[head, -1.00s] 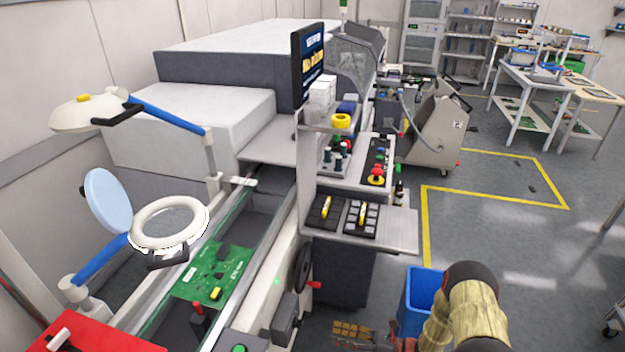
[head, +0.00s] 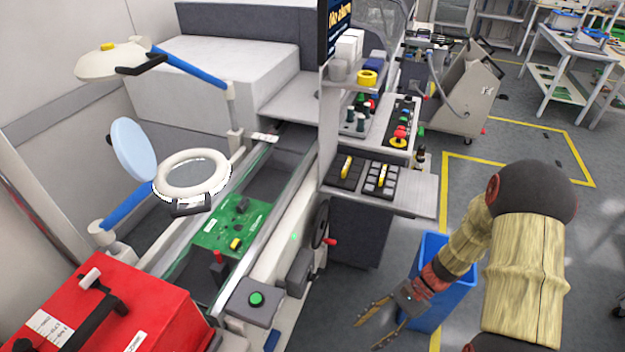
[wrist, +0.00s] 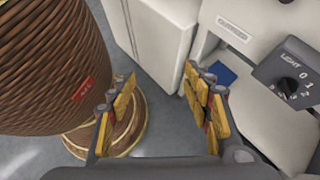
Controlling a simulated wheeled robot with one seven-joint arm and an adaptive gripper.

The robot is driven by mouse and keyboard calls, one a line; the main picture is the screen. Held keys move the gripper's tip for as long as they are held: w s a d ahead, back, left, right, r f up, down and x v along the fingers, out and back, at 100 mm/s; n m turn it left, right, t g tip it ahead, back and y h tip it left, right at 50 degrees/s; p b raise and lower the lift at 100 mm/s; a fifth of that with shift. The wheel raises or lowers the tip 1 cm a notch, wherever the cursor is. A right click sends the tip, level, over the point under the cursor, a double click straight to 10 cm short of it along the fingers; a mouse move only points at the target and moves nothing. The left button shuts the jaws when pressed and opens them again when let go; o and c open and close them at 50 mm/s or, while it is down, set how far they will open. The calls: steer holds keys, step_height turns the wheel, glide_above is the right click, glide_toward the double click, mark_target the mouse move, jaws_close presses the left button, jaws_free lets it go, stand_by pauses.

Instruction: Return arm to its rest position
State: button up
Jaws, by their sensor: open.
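My gripper (head: 388,322) is at the lower middle of the head view, in front of the blue bin and right of the conveyor machine. Its two yellow-padded fingers are spread apart with nothing between them. In the wrist view the open fingers (wrist: 163,103) point past a white machine panel and grey floor. My arm comes in from the right edge and is bent at the elbow.
A blue bin (head: 459,286) stands on the floor behind my gripper. The conveyor (head: 285,205) carries a green circuit board (head: 228,226). A red toolbox (head: 150,312) is at lower left. In the wrist view, a large brown ribbed cylinder (wrist: 45,75) is close on the left.

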steer(key=s+d+r+n+t+h, duration=0.2)
steer(key=d+r+n+h, duration=0.15)
steer(key=r, duration=0.55)
steer(key=s+d+r+n+t+h, duration=0.15)
steer(key=r+n+h, duration=0.35)
steer(key=r, duration=0.5)
steer(key=s+a+r+n+t, duration=0.1)
steer(key=r+t, duration=0.2)
steer(key=r, duration=0.4)
steer(key=s+a+r+n+t, duration=0.1)
steer(key=r+t, duration=0.3)
steer(key=r, duration=0.4)
steer(key=shift+s+r+n+h, duration=0.25)
steer(key=shift+s+n+h, duration=0.2)
steer(key=shift+s+n, duration=0.3)
